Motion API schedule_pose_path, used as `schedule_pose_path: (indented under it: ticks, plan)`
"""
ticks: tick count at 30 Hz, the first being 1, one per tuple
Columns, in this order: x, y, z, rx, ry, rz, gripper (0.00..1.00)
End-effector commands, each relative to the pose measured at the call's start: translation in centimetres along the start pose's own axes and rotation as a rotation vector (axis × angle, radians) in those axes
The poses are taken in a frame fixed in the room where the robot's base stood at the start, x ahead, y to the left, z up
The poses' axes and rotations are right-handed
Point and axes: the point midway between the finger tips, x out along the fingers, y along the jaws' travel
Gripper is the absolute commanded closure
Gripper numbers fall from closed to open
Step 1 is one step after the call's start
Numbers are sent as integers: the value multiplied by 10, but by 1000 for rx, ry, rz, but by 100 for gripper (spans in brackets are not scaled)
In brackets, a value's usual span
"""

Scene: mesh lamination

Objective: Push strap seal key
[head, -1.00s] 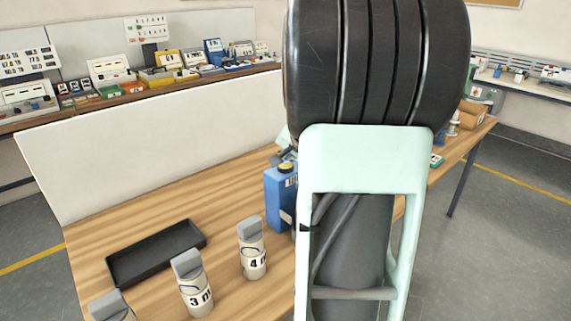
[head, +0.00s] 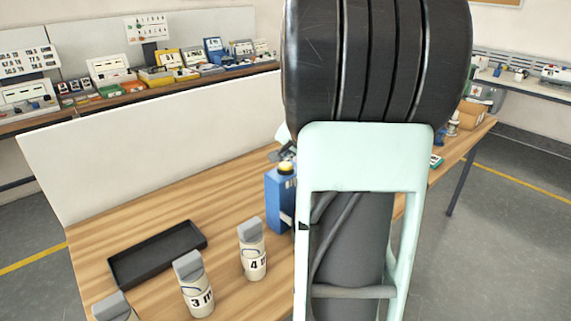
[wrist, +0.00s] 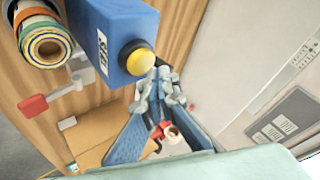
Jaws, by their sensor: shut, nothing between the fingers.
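A blue box (head: 279,205) stands on the wooden table with a round yellow key (head: 286,168) on its top. In the wrist view the blue box (wrist: 112,35) and the yellow key (wrist: 137,59) show large, with a dark collar around the key. My gripper (wrist: 161,80) is shut and empty, its grey fingertips close beside the yellow key. I cannot tell whether they touch it. In the head view my arm hides most of the gripper and the area right of the box.
A roll of coloured tape (wrist: 45,42) and a red-ended lever (wrist: 33,106) are beside the box. White numbered bottles (head: 252,250) and a black tray (head: 157,253) are on the table to the left. A white panel (head: 150,155) runs along the back.

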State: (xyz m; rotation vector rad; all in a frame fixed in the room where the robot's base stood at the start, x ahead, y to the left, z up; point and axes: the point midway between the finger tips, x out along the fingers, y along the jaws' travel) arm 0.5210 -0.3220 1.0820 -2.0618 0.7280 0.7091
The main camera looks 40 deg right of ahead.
Motion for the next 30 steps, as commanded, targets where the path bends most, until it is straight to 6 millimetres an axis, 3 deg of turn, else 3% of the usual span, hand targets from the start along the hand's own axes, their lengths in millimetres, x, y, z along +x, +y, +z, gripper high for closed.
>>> schedule_pose_path:
  ticks: [18,30]
  plan:
    - [-35,-25,-26,0,1,-1,100]
    - [-35,-25,-26,0,1,0,100]
